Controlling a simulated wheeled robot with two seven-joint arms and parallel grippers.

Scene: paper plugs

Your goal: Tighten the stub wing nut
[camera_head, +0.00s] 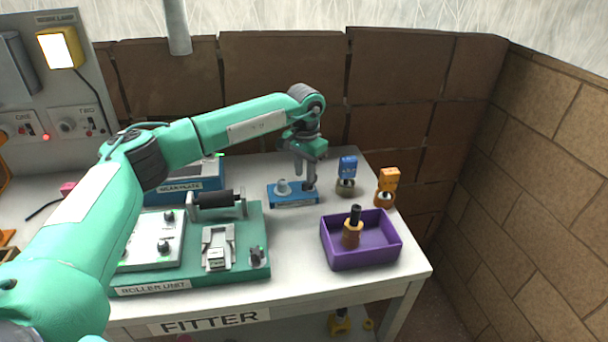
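A small blue block (293,202) with a label on its front edge sits near the back of the white table. A pale round knob (283,187) stands on its left part. My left gripper (305,183) points down over the right part of the block, just right of the knob. Its fingers reach close to the block's top, and I cannot tell whether they are open or shut on something. I cannot clearly make out a wing nut; the gripper covers that part of the block. My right gripper is not in view.
A green roller unit (258,230) is at front left, with a blue box (190,186) behind it. A purple bin (361,258) holding a black-and-tan piece (352,230) is at front right. Blue-topped (347,168) and orange-topped (388,181) pieces stand behind it.

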